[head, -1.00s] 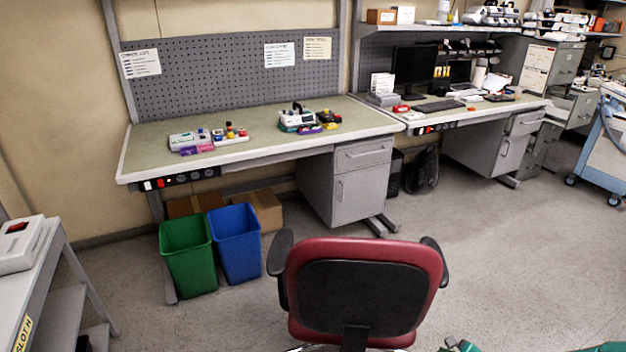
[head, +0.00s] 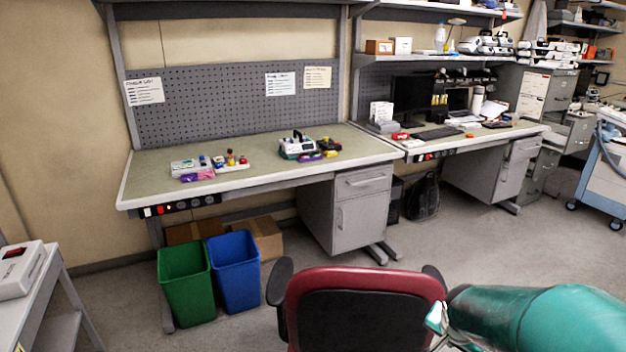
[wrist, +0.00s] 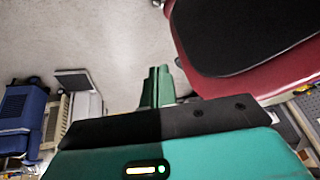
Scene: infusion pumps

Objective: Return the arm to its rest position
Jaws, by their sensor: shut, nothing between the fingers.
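My gripper (wrist: 158,88) shows in the wrist view as green fingers close together, shut and empty, with bare floor beyond them. In the head view my teal arm reaches in from the lower right, beside the red office chair (head: 365,281). The gripper end there is partly cut off by the bottom edge, so its fingers are unclear. The chair also shows at the upper right of the wrist view (wrist: 235,84), apart from the fingers.
A workbench (head: 150,166) with pump parts stands beyond the chair. A green bin (head: 185,290) and a blue bin (head: 236,272) stand beneath its front. A grey cart (head: 62,312) is at the left. Floor (head: 465,240) is clear right of the chair.

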